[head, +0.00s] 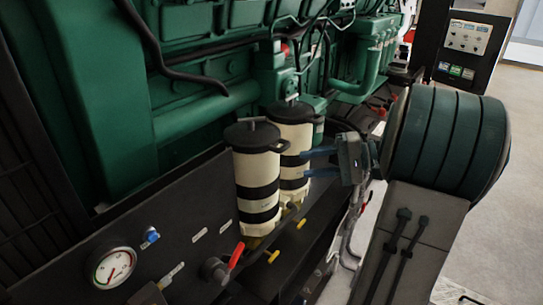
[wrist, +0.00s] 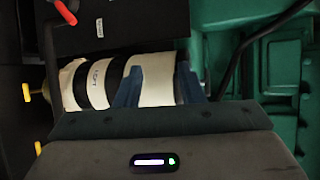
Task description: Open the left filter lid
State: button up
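Two cream filter canisters with black bands and black lids stand side by side. The left filter (head: 257,177) is nearer and has a closed black lid (head: 252,137) with a side handle and a top knob. The right filter (head: 294,160) stands partly behind it, under its own lid (head: 292,111). My gripper (head: 305,164) is to the right of the canisters, its two blue fingers apart and pointing left at them. In the wrist view my gripper (wrist: 158,88) is open, with a cream canister (wrist: 150,68) lying sideways in view beyond the fingers. Contact cannot be told.
A red-handled valve (head: 232,256), yellow handles (head: 272,257) and a pressure gauge (head: 113,268) sit on the dark panel below. The green engine (head: 200,70) fills the space behind. A control box (head: 468,45) stands at the back right, with open floor beside it.

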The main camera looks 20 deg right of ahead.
aim_at(279, 151)
jog(key=d+t, duration=0.3)
jog(key=d, duration=0.3)
jog(key=shift+m+y, duration=0.3)
jog(key=shift+y, duration=0.1)
jog(key=p+x, duration=0.1)
jog(key=x, duration=1.3)
jog(key=shift+r, duration=0.1)
jog(key=shift+w, duration=0.1)
grip_shut()
